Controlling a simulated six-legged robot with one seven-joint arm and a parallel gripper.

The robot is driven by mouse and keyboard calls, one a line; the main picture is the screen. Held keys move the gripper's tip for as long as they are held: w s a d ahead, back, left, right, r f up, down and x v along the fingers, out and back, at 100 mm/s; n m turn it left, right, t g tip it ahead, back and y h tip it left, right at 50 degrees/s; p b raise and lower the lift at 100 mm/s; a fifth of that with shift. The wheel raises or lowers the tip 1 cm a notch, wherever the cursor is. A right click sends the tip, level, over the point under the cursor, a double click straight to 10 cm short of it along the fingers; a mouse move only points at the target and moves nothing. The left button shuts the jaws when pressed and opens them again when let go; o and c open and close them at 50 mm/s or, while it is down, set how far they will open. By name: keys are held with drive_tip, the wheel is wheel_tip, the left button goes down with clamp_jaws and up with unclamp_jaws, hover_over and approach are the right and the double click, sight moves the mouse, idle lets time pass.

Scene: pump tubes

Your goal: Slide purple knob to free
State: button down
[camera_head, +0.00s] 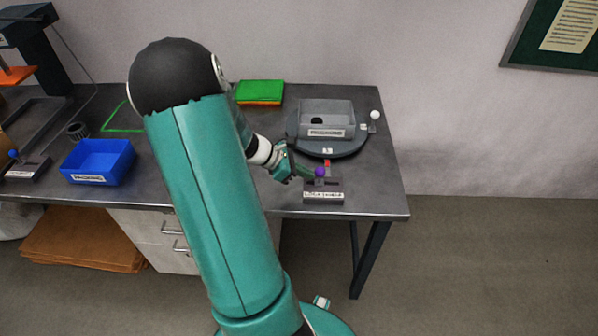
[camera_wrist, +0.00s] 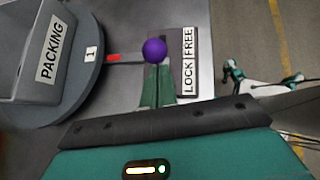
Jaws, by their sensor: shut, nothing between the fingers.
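The purple knob (camera_head: 320,172) stands on a small dark slide base (camera_head: 335,186) near the table's front right edge. It also shows in the wrist view (camera_wrist: 154,50), beside a label plate reading LOCK (camera_wrist: 188,77) and FREE (camera_wrist: 189,42). In that view the knob is level with the FREE half, but its height makes its exact slide position hard to tell. My gripper (camera_head: 309,172) is shut and empty, at the knob's left side. In the wrist view its fingertips (camera_wrist: 158,67) are right against or just beside the knob; contact is unclear. They partly hide the base.
A round turntable (camera_head: 350,148) carrying a grey PACKING bin (camera_head: 327,131) stands behind the knob, with a red marker (camera_head: 327,163) between. A white ball knob (camera_head: 375,115) stands at right. A blue bin (camera_head: 98,161) and green sheets (camera_head: 259,89) lie farther left.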

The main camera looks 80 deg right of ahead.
sight(318, 173)
drive_tip(key=shift+s+d, duration=0.2)
drive_tip(key=shift+s, duration=0.75)
drive_tip(key=shift+s+d, duration=0.15)
drive_tip(key=shift+s, duration=0.75)
drive_tip(key=w, duration=0.1)
drive_tip(key=w+a, duration=0.1)
drive_tip(key=w, duration=0.2)
drive_tip(key=shift+a+f, duration=0.25)
drive_tip(key=shift+f, duration=0.15)
drive_tip(key=v, duration=1)
